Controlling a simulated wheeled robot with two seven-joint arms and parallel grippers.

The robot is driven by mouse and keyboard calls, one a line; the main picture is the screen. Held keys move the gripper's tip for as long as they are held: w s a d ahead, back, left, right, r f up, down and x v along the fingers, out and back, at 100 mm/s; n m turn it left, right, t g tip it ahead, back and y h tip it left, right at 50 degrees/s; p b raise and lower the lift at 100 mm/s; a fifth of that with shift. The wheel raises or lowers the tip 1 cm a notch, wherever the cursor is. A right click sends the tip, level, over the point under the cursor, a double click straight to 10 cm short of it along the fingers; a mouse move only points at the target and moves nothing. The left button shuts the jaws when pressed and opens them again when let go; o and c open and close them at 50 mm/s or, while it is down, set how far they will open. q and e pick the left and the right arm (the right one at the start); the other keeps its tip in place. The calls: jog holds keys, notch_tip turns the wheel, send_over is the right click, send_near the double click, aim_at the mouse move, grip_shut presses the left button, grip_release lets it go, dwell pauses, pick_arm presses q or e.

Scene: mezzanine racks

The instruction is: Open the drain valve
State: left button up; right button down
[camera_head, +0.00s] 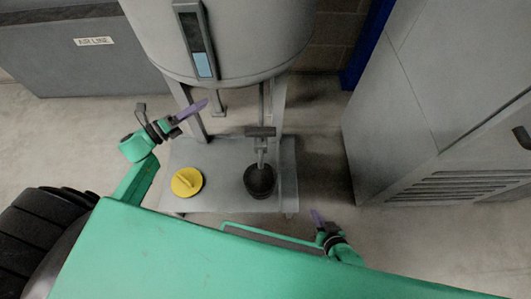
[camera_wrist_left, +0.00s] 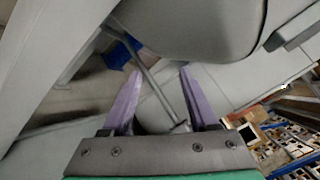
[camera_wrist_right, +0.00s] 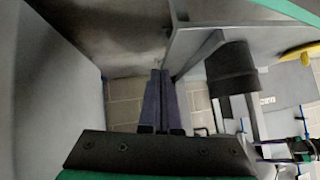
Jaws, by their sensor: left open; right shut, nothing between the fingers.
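The drain valve (camera_head: 260,132) hangs under the grey tank (camera_head: 255,40), with a dark grey crossbar-like handle and a short spout. A black cup (camera_head: 260,182) stands below it on the grey base plate (camera_head: 222,201); it also shows in the right wrist view (camera_wrist_right: 232,68). My left gripper (camera_head: 204,103) is open and empty, left of the valve and apart from it; its spread purple fingers show in the left wrist view (camera_wrist_left: 158,72). My right gripper (camera_head: 316,214) is shut and empty, right of and nearer than the cup; its closed fingers show in the right wrist view (camera_wrist_right: 160,75).
A yellow disc with a raised grip (camera_head: 187,181) lies on the base plate left of the cup. Tank legs (camera_head: 190,112) flank the valve. A grey cabinet (camera_head: 430,110) stands at the right. A grey box labelled AIR LINE (camera_head: 95,60) is at the back left.

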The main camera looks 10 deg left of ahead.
pick_arm(q)
jog(key=s+d+f+m+g+h+b, duration=0.2)
jog(key=d+m+g+h+b, duration=0.15)
jog(key=m, duration=0.45)
jog(key=m+g+h+b, duration=0.35)
jog(key=m+g, duration=0.35)
jog(key=m, duration=0.4)
send_near(258, 130)
jog(key=shift+y, duration=0.3)
jog(key=b+x, duration=0.1)
jog(key=x, duration=0.9)
jog(key=shift+w+d, duration=0.15)
jog(key=shift+d, duration=0.15)
grip_shut()
pick_arm(e)
jog(key=w+a+r+t+y, duration=0.1)
jog(key=w+a+t+y, duration=0.1)
jog(key=a, duration=0.3)
jog(key=shift+w+m+t, duration=0.4)
jog(key=shift+w+t, duration=0.2)
jog(key=shift+w, duration=0.05)
